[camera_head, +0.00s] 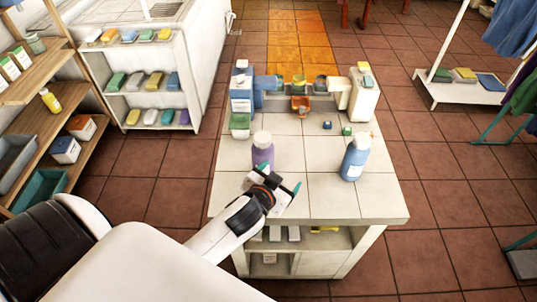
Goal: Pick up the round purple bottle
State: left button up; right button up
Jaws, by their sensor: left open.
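The round purple bottle (263,153) with a white cap stands upright on the white tiled counter (318,185), left of its middle. My left gripper (278,180) comes in from the lower left, with its jaws open. Its fingertips are just in front of the purple bottle and slightly to its right, and the gripper hides the bottle's lower end. I cannot tell whether a finger touches the bottle. Nothing shows between the fingers. My right gripper is not in view.
A blue bottle (355,158) with a white cap stands upright at the right of the counter. Boxes, an orange container (300,104) and small blocks stand at the counter's back. The counter between the two bottles is clear. Shelves (40,110) stand at the left.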

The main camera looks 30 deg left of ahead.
pick_arm(q)
jog(key=w+d+r+m+t+h, duration=0.3)
jog(key=w+r+t, duration=0.25)
jog(key=r, duration=0.45)
jog(key=w+d+r+m+g+h, duration=0.2)
jog(key=d+r+m+h, duration=0.75)
jog(key=h, duration=0.25)
jog(key=m+g+y+p, duration=0.1)
jog(key=m+g+y, duration=0.6)
jog(key=g+y, duration=0.8)
send_over(262, 136)
jog(key=shift+g+h, duration=0.55)
jog(key=shift+h, duration=0.05)
jog(key=f, duration=0.6)
jog(key=shift+d+f, duration=0.25)
jog(key=shift+f, duration=0.05)
jog(key=shift+s+a+f+n, duration=0.15)
jog(key=shift+a+f+n, duration=0.05)
jog(key=shift+f+n, duration=0.05)
notch_tip(262, 136, down, 6)
jog(key=shift+r+p, duration=0.1)
jog(key=shift+p, duration=1)
notch_tip(262, 136, down, 5)
jog(key=shift+f+p, duration=0.1)
jog(key=shift+p, duration=1.15)
jog(key=shift+f, duration=0.2)
jog(key=shift+r, duration=0.1)
jog(key=c, duration=1.8)
